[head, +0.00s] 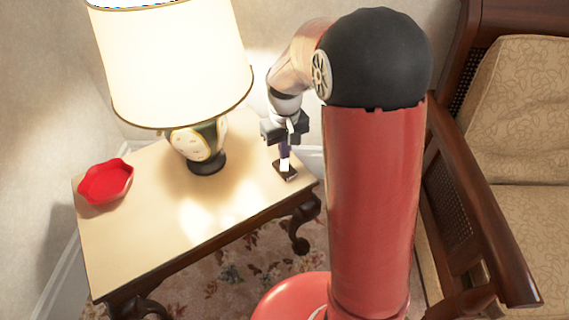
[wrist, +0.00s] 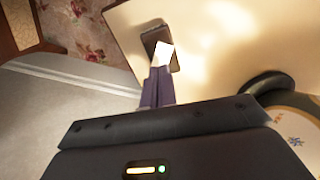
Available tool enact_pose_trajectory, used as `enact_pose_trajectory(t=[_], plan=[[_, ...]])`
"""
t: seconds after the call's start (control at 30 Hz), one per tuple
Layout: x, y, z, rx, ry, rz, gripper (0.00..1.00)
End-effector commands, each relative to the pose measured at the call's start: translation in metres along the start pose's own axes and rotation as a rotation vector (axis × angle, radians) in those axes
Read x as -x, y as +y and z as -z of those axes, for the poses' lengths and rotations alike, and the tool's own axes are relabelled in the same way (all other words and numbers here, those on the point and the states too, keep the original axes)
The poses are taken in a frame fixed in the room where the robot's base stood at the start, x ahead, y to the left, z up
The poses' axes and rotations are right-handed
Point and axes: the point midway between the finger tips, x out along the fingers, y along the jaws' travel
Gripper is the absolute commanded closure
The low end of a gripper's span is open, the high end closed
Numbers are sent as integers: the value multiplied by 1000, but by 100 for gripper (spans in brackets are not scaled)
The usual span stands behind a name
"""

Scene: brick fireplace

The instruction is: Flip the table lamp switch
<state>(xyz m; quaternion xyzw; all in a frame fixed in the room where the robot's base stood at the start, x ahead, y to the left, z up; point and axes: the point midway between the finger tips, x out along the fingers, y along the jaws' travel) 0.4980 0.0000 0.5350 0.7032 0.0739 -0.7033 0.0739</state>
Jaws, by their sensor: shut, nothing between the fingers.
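The table lamp (head: 198,140) stands on the wooden side table, its cream shade (head: 172,62) glowing. Its dark round base and painted body also show at the right of the wrist view (wrist: 295,120). A small dark switch box (head: 287,172) with a white top part lies near the table's right corner; it also shows in the wrist view (wrist: 155,37). My gripper (head: 285,160) is shut and empty, pointing down over the switch. In the wrist view its fingertips (wrist: 163,62) overlap the switch, so I cannot tell whether they touch it.
A red dish (head: 106,181) sits at the table's left end. The side table (head: 165,235) is bare at its front. A wooden armchair (head: 480,225) with patterned cushions stands at the right. Walls close off the back and left.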

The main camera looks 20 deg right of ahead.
Motion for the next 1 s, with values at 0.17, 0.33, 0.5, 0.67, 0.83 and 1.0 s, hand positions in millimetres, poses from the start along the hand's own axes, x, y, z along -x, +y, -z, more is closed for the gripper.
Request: enact_pose_trajectory(t=[0.17,0.33,0.5,0.67,0.83,1.0], plan=[[0,0,0,0,0,0,100],[0,0,0,0,0,0,100],[-1,0,0,0,0,0,100],[-3,0,0,0,0,0,100],[-6,0,0,0,0,0,100],[-9,0,0,0,0,0,100]])
